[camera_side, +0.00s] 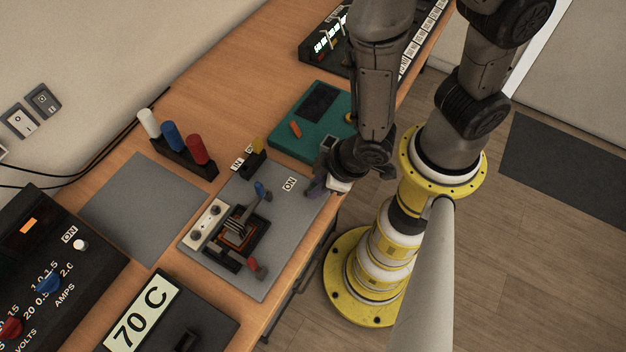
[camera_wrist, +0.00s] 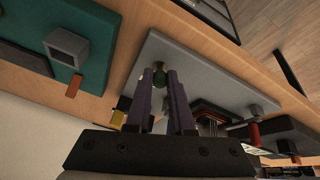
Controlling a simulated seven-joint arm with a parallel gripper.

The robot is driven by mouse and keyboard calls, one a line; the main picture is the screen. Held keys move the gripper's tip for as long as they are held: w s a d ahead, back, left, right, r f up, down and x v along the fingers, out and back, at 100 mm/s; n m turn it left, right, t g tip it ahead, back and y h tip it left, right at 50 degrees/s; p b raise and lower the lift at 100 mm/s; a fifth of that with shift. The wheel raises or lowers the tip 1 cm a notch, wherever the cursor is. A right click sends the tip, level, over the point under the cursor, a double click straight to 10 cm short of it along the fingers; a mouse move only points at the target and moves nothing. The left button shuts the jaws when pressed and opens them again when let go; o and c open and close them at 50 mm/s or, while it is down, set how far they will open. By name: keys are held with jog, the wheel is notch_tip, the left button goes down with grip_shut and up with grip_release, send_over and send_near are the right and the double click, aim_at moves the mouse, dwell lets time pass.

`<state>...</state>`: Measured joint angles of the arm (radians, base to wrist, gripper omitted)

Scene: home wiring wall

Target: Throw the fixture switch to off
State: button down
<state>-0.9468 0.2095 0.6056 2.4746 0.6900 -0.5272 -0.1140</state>
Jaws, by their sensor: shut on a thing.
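A grey plate (camera_side: 279,222) on the bench carries the fixture, with an ON label (camera_side: 289,184) near its right corner. My gripper (camera_side: 316,186) is low over that corner, beside the label. In the wrist view, its two purple fingers (camera_wrist: 161,80) are closed around a small dark green knob (camera_wrist: 160,83) with a rounded grey end, which stands at the plate (camera_wrist: 200,75). I take this to be the fixture switch. The fingers hide most of it, so its tilt cannot be told. In the side view the gripper hides it.
A teal box (camera_side: 312,142) lies just behind my gripper. A yellow-topped block (camera_side: 256,152) is at the plate's back edge. The plain grey mat (camera_side: 145,207) at left is clear.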

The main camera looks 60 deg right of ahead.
jog(key=shift+s+a+f+t, duration=0.1)
jog(key=shift+s+t, duration=0.2)
jog(key=shift+t, duration=0.3)
jog(key=c, duration=0.8)
grip_release()
jog(key=shift+w, duration=0.15)
